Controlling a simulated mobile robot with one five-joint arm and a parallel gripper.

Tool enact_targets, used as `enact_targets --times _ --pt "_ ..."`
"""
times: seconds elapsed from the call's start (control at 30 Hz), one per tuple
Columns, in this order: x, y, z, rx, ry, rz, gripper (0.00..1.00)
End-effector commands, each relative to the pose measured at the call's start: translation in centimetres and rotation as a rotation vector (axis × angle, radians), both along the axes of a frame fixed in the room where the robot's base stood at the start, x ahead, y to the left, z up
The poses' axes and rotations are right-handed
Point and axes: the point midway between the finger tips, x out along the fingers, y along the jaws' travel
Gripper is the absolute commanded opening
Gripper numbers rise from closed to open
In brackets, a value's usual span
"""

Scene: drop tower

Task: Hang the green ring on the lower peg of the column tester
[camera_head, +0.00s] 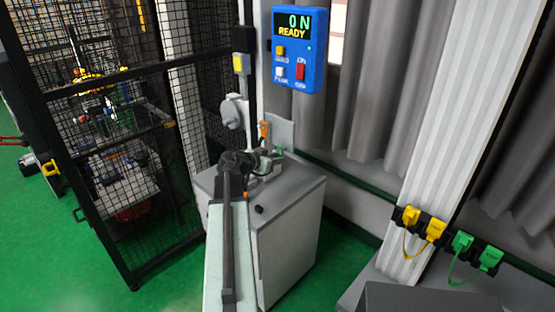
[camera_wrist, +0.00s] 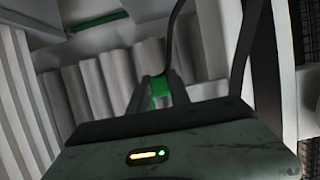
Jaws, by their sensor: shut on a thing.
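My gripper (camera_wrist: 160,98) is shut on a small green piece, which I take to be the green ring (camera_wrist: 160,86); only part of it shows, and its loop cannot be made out. In the head view my gripper (camera_head: 272,160) is over the grey cabinet, in front of the tester, with a bit of green at its tip. The column tester (camera_head: 232,112) has a light upright and a pale rounded part. Its blue display (camera_head: 299,50) reads "0 N READY". I cannot make out the lower peg or whether the ring touches it.
The grey cabinet (camera_head: 282,225) stands under my arm. A black mesh cage (camera_head: 120,130) is close on the left. Grey curtains (camera_head: 375,80) hang behind. Yellow clips (camera_head: 434,229) and green clips (camera_head: 490,259) sit on a rail at the right. Green floor shows between cage and cabinet.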

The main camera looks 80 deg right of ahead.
Motion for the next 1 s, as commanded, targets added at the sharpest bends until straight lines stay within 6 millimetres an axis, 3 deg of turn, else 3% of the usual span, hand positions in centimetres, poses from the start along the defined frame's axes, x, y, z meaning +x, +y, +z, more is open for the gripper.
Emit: enact_targets --times 0.13,0.23,0.57,1.0 --pt "0.0 0.0 0.0 0.000 0.000 0.000 0.16" --pt "0.0 0.0 0.0 0.000 0.000 0.000 0.48" --pt "0.1 0.1 0.1 0.000 0.000 0.001 0.49" --pt "3.6 5.8 2.8 0.000 0.000 0.002 0.49"
